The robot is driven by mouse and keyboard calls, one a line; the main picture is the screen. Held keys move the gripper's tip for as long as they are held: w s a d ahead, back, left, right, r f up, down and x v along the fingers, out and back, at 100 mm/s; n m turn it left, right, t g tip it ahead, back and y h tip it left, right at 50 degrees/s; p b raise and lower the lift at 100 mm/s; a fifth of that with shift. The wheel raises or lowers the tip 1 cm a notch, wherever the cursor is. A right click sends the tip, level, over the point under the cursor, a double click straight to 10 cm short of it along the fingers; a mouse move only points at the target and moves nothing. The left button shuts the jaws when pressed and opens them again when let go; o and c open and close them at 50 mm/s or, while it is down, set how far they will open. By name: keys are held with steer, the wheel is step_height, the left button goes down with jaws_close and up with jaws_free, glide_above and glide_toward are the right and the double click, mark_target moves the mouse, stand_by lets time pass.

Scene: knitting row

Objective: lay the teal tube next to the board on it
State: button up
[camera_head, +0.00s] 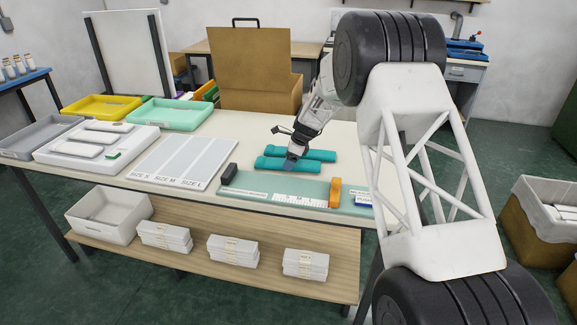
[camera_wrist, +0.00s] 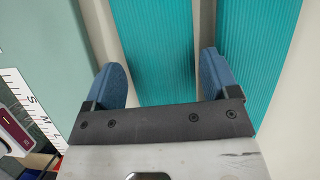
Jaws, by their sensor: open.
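Two ribbed teal tubes lie side by side on the table. The nearer tube (camera_head: 268,163) is the one next to the board; the farther tube (camera_head: 320,155) is just behind it. The pale green board (camera_head: 290,184) lies along the table's front edge, with a white ruler strip on it. My gripper (camera_head: 291,162) is open over the nearer tube. In the wrist view, the nearer tube (camera_wrist: 155,45) runs between the blue fingers of my gripper (camera_wrist: 163,75), with no grip visible. The farther tube (camera_wrist: 255,45) is outside the right finger. The board (camera_wrist: 45,50) is at the left.
A black block (camera_head: 229,174) stands at the board's left end and an orange block (camera_head: 335,192) near its right. A grey-white size panel (camera_head: 172,160) lies to the left. White, yellow and green trays fill the table's left side. Bare table lies behind the tubes.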

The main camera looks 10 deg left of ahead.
steer(key=shift+a+f, duration=0.25)
steer(key=shift+f, duration=0.3)
steer(key=c, duration=0.6)
